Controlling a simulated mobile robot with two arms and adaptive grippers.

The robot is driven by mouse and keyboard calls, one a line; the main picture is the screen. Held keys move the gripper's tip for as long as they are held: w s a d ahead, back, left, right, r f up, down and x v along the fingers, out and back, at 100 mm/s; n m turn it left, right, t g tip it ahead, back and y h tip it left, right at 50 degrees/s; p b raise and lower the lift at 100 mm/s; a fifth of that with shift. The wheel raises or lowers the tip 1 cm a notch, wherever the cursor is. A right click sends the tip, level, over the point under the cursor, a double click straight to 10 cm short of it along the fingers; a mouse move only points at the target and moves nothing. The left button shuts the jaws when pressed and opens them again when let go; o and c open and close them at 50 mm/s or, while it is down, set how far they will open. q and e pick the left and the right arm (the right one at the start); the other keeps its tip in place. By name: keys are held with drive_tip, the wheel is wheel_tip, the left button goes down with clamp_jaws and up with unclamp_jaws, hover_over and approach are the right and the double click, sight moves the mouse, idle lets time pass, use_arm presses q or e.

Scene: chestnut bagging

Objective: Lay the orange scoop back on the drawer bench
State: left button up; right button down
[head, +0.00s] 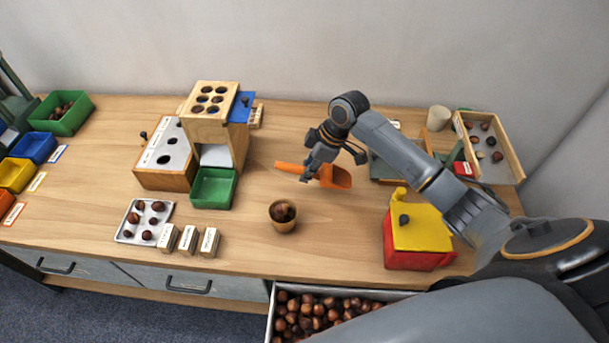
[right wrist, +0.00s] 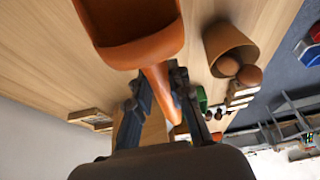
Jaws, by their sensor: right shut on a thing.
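The orange scoop (head: 337,177) is in my right gripper (head: 310,174), above the middle of the wooden drawer bench (head: 240,254). The gripper is shut on the scoop's handle, with the pan to the right and the handle end to the left in the head view. In the right wrist view the scoop's pan (right wrist: 140,50) fills the upper part and its handle passes between the fingers (right wrist: 158,92). I cannot tell whether the scoop touches the bench top. My left gripper is not in view.
A green bin (head: 213,188) and wooden box stand left, a red-yellow box (head: 418,241) right. A drawer of chestnuts (head: 272,318) is open in front. Bare bench top lies around the cup.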

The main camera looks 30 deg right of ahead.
drive_tip(key=w+f, duration=0.3)
drive_tip(key=shift+d+f, duration=0.15)
drive_tip(key=shift+f, duration=0.05)
drive_tip(key=shift+s+f, duration=0.1)
drive_tip(key=shift+f, duration=1.35)
drive_tip(key=shift+f, duration=0.15)
drive_tip(key=c, duration=1.2)
unclamp_jaws()
drive_tip(key=shift+r+p, duration=0.25)
drive_tip(key=shift+p, duration=0.05)
drive_tip(key=v, duration=1.2)
drive_tip(key=shift+s, duration=0.1)
